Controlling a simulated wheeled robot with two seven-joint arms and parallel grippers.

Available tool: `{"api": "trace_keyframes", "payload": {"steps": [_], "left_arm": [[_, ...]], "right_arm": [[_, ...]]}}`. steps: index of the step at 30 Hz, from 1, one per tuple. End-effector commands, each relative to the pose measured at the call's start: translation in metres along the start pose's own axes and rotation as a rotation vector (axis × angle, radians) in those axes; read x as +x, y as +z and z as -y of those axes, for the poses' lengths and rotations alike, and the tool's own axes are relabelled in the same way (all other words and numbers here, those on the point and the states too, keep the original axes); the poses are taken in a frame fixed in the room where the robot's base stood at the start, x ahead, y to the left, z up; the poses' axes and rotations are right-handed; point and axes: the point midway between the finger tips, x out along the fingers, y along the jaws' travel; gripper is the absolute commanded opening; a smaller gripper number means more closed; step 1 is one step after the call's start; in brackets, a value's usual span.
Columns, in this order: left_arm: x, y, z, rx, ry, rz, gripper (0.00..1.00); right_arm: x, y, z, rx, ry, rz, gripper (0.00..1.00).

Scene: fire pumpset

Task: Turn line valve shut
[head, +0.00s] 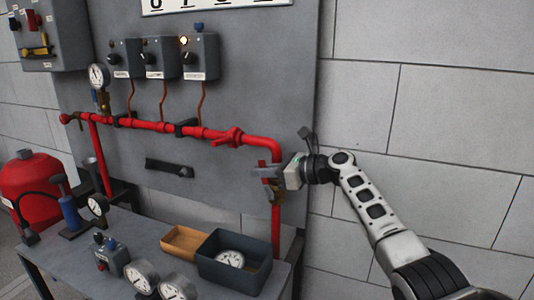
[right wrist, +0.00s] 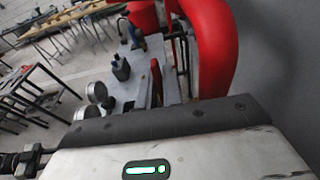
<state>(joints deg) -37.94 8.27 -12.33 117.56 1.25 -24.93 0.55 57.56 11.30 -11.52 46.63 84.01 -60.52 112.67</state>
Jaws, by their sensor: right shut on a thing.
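A red pipe (head: 262,146) runs along the grey panel and bends down at its right end. A small red valve handle (head: 263,165) shows at the vertical run of this pipe. My right gripper (head: 267,173) reaches in from the right and is shut on this handle, which its fingers partly hide. In the right wrist view the red pipe (right wrist: 209,45) looms large just beyond the gripper body, and the fingertips are hidden. Another red valve (head: 229,137) sits on the horizontal run, away from the gripper. My left gripper is not in view.
Below stands a grey bench (head: 135,238) with a dark bin (head: 234,265) holding a gauge, a wooden tray (head: 186,241) and loose gauges (head: 141,275). Three switch boxes (head: 161,58) hang above the pipe. A red tank (head: 30,185) is at left. The block wall at right is clear.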

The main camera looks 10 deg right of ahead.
Motion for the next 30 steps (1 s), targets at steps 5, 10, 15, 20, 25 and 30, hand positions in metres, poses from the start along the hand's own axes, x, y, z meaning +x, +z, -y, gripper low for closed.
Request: {"api": "trace_keyframes", "payload": {"steps": [5,10,15,20,25,30], "left_arm": [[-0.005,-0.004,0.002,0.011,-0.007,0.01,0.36],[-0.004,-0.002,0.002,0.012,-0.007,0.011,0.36],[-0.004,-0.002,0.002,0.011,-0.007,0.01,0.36],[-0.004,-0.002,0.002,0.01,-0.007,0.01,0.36],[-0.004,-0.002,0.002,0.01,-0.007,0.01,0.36],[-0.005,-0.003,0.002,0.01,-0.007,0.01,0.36]], "right_arm": [[0.002,0.001,0.0,0.001,0.002,-0.038,0.0],[0.003,-0.001,0.0,0.0,0.002,-0.04,0.0],[0.003,-0.001,-0.001,0.0,0.002,-0.04,0.19],[0.003,-0.001,0.0,0.0,0.002,-0.039,0.3],[0.002,-0.001,0.0,0.0,0.001,-0.038,0.3],[-0.012,0.0,0.0,0.0,0.0,-0.036,0.3]]}}
